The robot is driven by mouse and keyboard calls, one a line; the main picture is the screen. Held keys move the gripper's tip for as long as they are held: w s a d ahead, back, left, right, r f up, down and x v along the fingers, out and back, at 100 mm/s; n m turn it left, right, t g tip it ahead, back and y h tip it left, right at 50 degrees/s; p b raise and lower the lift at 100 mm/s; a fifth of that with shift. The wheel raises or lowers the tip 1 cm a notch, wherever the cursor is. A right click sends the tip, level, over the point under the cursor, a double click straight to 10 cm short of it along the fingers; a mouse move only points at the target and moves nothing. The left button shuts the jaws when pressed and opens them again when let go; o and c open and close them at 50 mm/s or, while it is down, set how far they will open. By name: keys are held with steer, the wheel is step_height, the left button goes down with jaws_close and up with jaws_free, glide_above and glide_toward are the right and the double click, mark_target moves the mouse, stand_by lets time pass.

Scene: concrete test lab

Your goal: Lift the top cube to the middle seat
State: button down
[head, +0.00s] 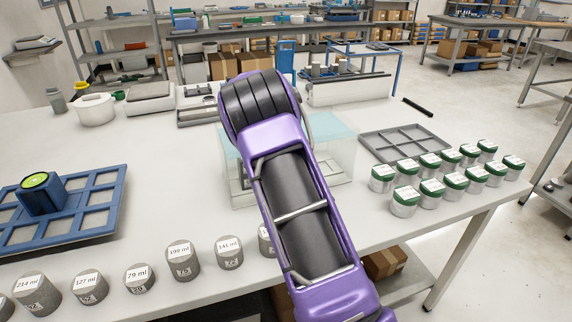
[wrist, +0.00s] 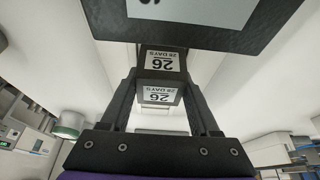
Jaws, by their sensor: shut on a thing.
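My gripper (wrist: 162,82) shows in the wrist view, its two dark fingers closed on a dark grey cube (wrist: 180,76). White "26 / 28 DAYS" labels show on two faces there; I cannot tell whether these belong to one cube or two. In the head view my purple arm hides the gripper and the cube. A clear-walled tank (head: 335,170) stands behind the arm, with a grey rack-like part (head: 238,172) partly seen inside. I cannot make out a middle seat.
A large dark labelled face (wrist: 265,20) fills the wrist view's top edge. Grey labelled cylinders (head: 90,288) line the table front. A blue tray (head: 105,205) lies left, an empty grey tray (head: 425,155) right, beside several green-lidded tins (head: 432,190).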

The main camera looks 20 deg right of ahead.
steer(key=shift+f+b, duration=0.3)
steer(key=shift+f, duration=0.05)
stand_by(1.0)
steer(key=shift+c, duration=0.2)
jaws_free()
step_height(320, 180, up, 11)
steer(key=p, duration=0.6)
steer(key=shift+f+p, duration=0.1)
steer(key=shift+p, duration=0.25)
step_height(320, 180, up, 8)
steer(key=shift+f, duration=0.25)
